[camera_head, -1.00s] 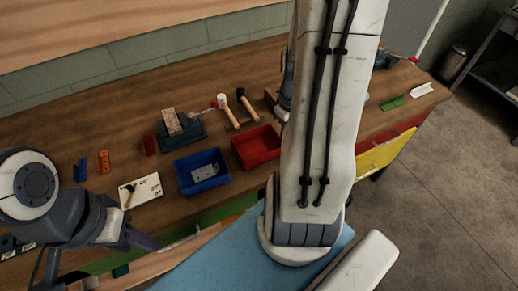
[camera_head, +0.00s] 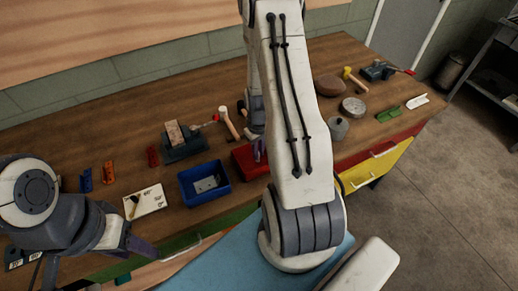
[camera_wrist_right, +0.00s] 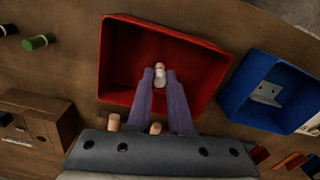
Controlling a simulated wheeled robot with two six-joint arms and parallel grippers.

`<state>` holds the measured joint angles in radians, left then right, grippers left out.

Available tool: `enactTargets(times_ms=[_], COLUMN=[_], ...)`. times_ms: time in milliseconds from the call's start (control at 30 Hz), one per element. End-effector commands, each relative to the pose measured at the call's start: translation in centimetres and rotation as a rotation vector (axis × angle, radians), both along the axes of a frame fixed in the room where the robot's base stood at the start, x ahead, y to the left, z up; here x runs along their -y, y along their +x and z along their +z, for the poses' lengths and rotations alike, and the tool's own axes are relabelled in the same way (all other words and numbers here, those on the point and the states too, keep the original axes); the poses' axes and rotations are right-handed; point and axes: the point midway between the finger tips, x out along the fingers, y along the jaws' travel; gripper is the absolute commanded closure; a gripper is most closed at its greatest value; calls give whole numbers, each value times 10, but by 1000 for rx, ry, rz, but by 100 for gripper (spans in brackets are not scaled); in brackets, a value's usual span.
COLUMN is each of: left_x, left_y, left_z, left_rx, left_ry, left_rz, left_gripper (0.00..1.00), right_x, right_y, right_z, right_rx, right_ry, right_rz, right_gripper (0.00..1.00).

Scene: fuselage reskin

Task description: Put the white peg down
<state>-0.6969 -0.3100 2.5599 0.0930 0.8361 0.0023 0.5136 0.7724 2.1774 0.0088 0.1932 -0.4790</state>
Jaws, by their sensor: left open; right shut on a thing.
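The white peg (camera_wrist_right: 160,72) is between the purple fingertips of my right gripper (camera_wrist_right: 160,80) in the right wrist view. The gripper is shut on it, above the inside of the red bin (camera_wrist_right: 125,55); whether the peg touches the bin floor I cannot tell. In the head view the right gripper (camera_head: 260,150) shows as a small purple part at the red bin (camera_head: 241,158), mostly hidden by my arm. My left gripper (camera_head: 142,246) is open at the bench's front edge, at the lower left, partly hidden by its own wrist.
A blue bin (camera_head: 205,184) with a metal plate stands beside the red bin. A dark vise-like block (camera_head: 184,142) and a hammer (camera_head: 228,122) lie behind. Round pieces (camera_head: 353,107) lie to the right.

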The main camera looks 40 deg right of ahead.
Motion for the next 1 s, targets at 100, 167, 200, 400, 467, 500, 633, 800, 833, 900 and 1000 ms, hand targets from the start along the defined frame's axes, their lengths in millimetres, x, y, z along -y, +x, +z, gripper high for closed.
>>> enactTargets(times_ms=[100, 167, 200, 400, 467, 500, 633, 800, 833, 900, 1000], left_x=[0, 0, 0, 0, 0, 0, 0, 0, 0, 0, 0], left_y=[0, 0, 0, 0, 0, 0, 0, 0, 0, 0, 0], left_z=[1, 0, 0, -4, -2, -2, -2, -2, -1, 2, -4], left_rx=[0, 0, 0, 0, 0, 0, 0, 0, 0, 0, 0], left_ry=[0, 0, 0, 0, 0, 0, 0, 0, 0, 0, 0], left_rz=[0, 0, 0, 0, 0, 0, 0, 0, 0, 0, 0], left_gripper=[50, 50, 50, 50, 50, 50, 50, 50, 50, 50, 50], right_x=[0, 0, 0, 0, 0, 0, 0, 0, 0, 0, 1], right_y=[0, 0, 0, 0, 0, 0, 0, 0, 0, 0, 1], right_z=[-2, -2, -2, -7, -6, -6, -5, -5, -3, 1, 10], right_rx=[2, 2, 2, 1, 1, 1, 1, 1, 1, 2, 5], right_ry=[-1, -1, -1, -1, -1, -1, -1, -1, -1, -1, -3], right_rz=[0, 0, 0, 0, 0, 0, 0, 0, 0, 0, 1], right_gripper=[100, 100, 100, 100, 63, 52, 52, 52, 52, 52, 52])
